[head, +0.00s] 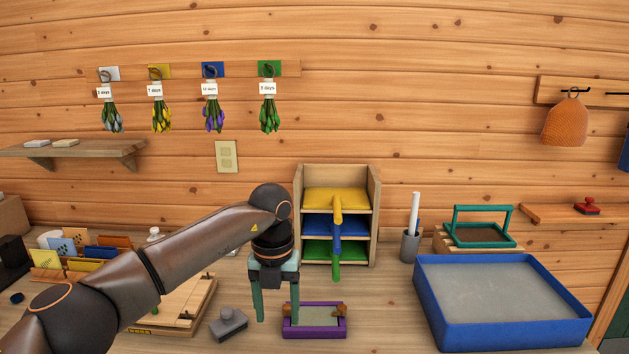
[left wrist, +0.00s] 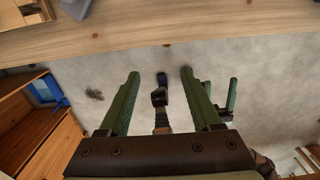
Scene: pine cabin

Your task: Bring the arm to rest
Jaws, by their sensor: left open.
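My left arm reaches in from the left in the head view, over the worktable. My left gripper (head: 277,314) points down with its two green fingers apart and nothing between them. It hangs just left of a purple tray (head: 314,333), and I cannot tell how far above the table it is.
A grey block with a knob (head: 229,324) lies left of the purple tray. A blue bin (head: 510,335) fills the right. Wooden boards and a card sorter crowd the left.

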